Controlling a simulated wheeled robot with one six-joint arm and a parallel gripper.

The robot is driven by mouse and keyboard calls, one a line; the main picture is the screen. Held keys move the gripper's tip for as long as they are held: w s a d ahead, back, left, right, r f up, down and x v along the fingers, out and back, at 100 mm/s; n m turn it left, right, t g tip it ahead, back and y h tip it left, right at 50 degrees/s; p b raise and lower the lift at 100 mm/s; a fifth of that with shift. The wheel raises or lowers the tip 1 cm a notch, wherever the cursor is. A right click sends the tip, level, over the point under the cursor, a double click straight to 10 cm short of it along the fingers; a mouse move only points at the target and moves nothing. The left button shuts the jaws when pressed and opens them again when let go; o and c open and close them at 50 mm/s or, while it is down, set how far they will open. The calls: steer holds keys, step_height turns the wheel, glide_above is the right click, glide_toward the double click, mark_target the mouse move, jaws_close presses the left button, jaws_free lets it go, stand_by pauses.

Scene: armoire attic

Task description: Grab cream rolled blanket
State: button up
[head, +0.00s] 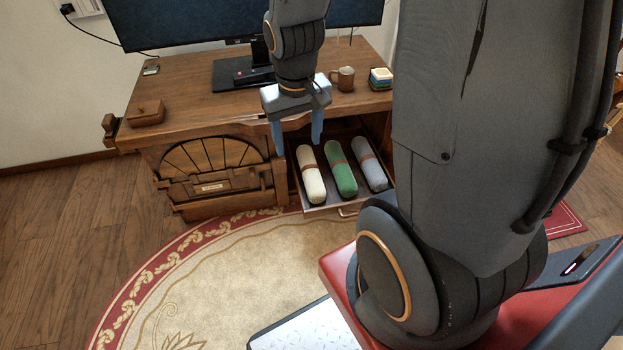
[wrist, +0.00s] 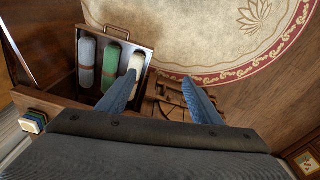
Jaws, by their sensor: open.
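The cream rolled blanket (head: 311,176) has a brown band and lies in an open drawer (head: 347,203), leftmost of three rolls in the head view. In the wrist view the cream roll (wrist: 136,66) is the rightmost, partly hidden by a blue finger. A green roll (head: 341,169) lies beside it and a grey roll (head: 369,164) beyond that. My gripper (head: 297,147) is open and empty, its blue fingers pointing down, above and near the cream roll's far end. In the wrist view my gripper (wrist: 158,80) has its fingers spread apart.
The wooden desk (head: 193,101) carries a monitor (head: 200,20), a mug (head: 342,78), stacked coasters (head: 381,77) and a small wooden box (head: 146,112). The desk's front edge is close to my gripper. A patterned rug (head: 240,260) covers the floor in front, with free room.

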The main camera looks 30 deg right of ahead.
steer(key=w+d+f+m+t+b, duration=0.1)
steer(key=w+d+f+b, duration=0.4)
steer(key=f, duration=0.4)
steer(key=w+d+f+b, duration=0.3)
steer(key=w+f+b, duration=0.2)
steer(key=w+f, duration=0.3)
steer(key=m+t+b, duration=0.1)
steer(key=t+b, duration=0.1)
steer(key=b, duration=0.7)
glide_toward(311, 168)
steer(key=shift+h, duration=0.3)
steer(key=x, duration=0.3)
steer(key=a+x, duration=0.1)
steer(key=x, duration=0.1)
steer(key=shift+s+f, duration=0.1)
steer(key=shift+s, duration=0.15)
steer(key=shift+b+x, duration=2.2)
steer(key=shift+x, duration=1.75)
steer(key=shift+d, duration=0.15)
steer(key=shift+c, duration=0.2)
steer(key=c, duration=0.9)
steer(key=shift+r, duration=0.3)
